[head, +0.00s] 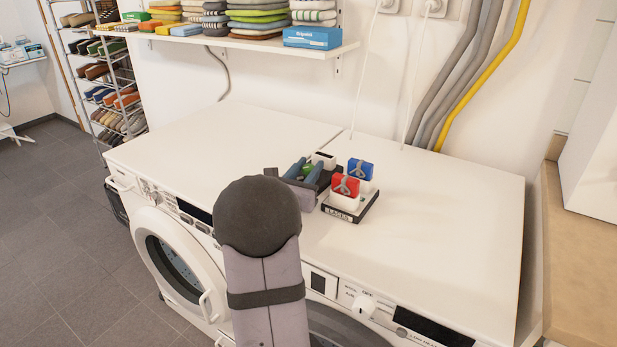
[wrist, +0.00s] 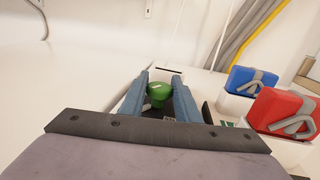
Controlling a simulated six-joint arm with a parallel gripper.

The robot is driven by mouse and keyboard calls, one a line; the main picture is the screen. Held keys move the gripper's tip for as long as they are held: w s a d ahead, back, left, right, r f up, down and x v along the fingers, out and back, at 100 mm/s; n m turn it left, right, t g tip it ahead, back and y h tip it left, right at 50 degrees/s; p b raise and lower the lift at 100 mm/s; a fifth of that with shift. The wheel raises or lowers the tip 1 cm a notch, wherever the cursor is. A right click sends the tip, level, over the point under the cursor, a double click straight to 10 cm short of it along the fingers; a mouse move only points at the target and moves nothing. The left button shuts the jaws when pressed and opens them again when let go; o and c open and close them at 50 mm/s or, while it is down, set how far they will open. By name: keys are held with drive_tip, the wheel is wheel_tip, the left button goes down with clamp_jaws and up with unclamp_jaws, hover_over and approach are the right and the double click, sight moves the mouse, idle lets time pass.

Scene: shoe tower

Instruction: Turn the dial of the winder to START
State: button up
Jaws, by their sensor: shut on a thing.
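The green dial (wrist: 159,91) sits between the two blue fingers of my gripper (wrist: 161,97) in the wrist view. My gripper is shut on the dial, one finger on each side. In the head view the fingers of my gripper (head: 303,172) are over the dark unit on the white machine top, with a bit of the green dial (head: 307,170) showing between them. A white box with a dark slot (head: 325,158) stands just behind the dial. The winder's body is mostly hidden by my fingers and wrist. Any START mark or pointer cannot be made out.
Right beside my gripper, a black tray labelled LACES (head: 341,213) holds white cups with a red lace bundle (head: 346,186) and a blue one (head: 361,169). White machine tops (head: 430,215) lie clear on both sides.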

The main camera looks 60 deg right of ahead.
drive_tip(key=n+t+b, duration=0.1)
drive_tip(key=t+b, duration=0.1)
drive_tip(key=b, duration=0.1)
drive_tip(key=shift+r+n+t+y+b, duration=0.1)
drive_tip(key=shift+n+t+y+b, duration=0.2)
drive_tip(key=shift+n+t, duration=0.2)
drive_tip(key=o, duration=1)
drive_tip(key=shift+s+a, duration=0.1)
drive_tip(key=shift+a, duration=0.15)
drive_tip(key=shift+v, duration=3.4)
